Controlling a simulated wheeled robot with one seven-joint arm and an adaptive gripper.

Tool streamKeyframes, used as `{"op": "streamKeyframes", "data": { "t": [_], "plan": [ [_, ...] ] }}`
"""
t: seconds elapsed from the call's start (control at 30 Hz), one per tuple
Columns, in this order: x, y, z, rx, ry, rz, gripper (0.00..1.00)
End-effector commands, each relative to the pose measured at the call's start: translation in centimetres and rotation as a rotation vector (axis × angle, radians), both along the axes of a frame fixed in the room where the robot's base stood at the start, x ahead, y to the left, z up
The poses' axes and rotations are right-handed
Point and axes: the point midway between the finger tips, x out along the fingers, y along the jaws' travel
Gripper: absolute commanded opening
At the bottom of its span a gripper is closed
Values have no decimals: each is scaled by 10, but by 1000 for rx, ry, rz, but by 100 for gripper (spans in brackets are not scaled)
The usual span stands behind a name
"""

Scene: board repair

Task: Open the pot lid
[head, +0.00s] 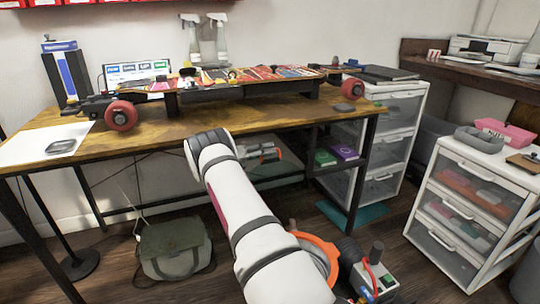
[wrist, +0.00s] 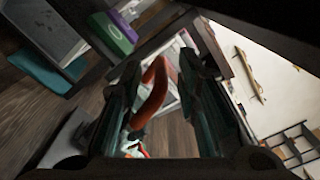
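I cannot make out a pot or its lid for certain in either view. A small flat grey object (head: 61,146) lies on the white paper at the left of the wooden desk (head: 150,136). A small dark round object (head: 344,107) sits near the desk's right end. My gripper (wrist: 160,68) is open in the wrist view, its two dark fingers apart. A red curved shape (wrist: 153,90) shows between the fingers, and I cannot tell its distance. In the head view my arm reaches to the desk's front edge, and the gripper is partly hidden behind it, below desktop height.
A skateboard with red wheels (head: 121,116) lies along the back of the desk. Spray bottles (head: 218,45) stand behind it. Drawer units (head: 467,200) stand at the right. A green bag (head: 172,248) is on the floor. Shelves with green and purple boxes (head: 345,153) are under the desk.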

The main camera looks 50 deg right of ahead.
Motion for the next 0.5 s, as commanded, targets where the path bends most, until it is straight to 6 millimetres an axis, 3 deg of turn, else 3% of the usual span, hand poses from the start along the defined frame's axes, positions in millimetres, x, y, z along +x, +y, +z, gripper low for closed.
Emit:
{"op": "streamKeyframes", "data": {
  "t": [0.2, 0.5],
  "plan": [
    [-8, -13, -1, 0, 1, -1, 30],
    [-9, -14, 0, 1, 1, 0, 28]
  ]
}}
